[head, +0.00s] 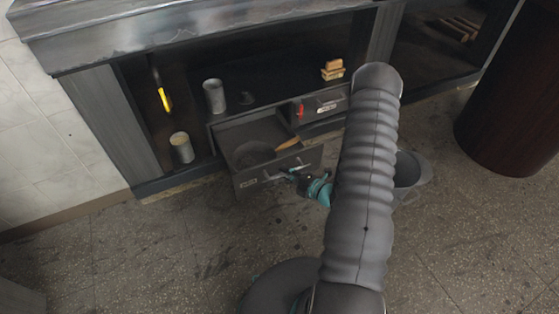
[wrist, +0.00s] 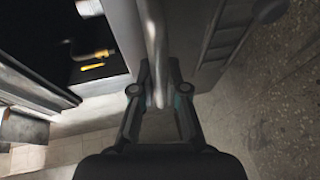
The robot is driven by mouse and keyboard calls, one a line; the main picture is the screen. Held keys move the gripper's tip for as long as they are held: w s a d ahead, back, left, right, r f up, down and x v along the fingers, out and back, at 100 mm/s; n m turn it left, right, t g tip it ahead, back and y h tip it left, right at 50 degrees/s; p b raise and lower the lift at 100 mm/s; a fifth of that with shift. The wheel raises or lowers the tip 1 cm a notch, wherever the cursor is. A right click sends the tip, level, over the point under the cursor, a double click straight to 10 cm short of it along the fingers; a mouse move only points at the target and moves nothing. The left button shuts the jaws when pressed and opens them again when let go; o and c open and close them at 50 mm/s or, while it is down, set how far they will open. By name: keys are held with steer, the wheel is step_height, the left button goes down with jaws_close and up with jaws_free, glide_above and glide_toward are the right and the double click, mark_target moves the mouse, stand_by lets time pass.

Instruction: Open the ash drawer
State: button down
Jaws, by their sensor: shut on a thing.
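A dark drawer (head: 250,183) under the grill's counter is pulled out, with its inside showing. It holds a dark round pan-like thing (head: 253,154) and something with a wooden handle (head: 288,144). A small label is on its front, too small to read, so I cannot tell by name that it is the ash drawer. My gripper (head: 287,174) is at the drawer's front and shut on its bar handle. In the wrist view the handle (wrist: 153,45) runs between the fingers of my gripper (wrist: 157,98).
A second drawer (head: 325,104) to the right is shut, with a red mark and label. A metal cup (head: 214,96) and tan blocks (head: 333,69) stand above. A can (head: 182,148) stands left, a grey bucket (head: 410,172) right behind my arm. The floor in front is clear.

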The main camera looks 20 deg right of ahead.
steer(key=shift+s, duration=1.25)
steer(key=c, duration=1.2)
jaws_free()
steer(key=shift+s+d, duration=0.1)
steer(key=shift+d, duration=0.05)
steer(key=v, duration=1.1)
steer(key=shift+s+d+r, duration=0.1)
steer(key=shift+s+d, duration=0.1)
steer(key=shift+s, duration=0.1)
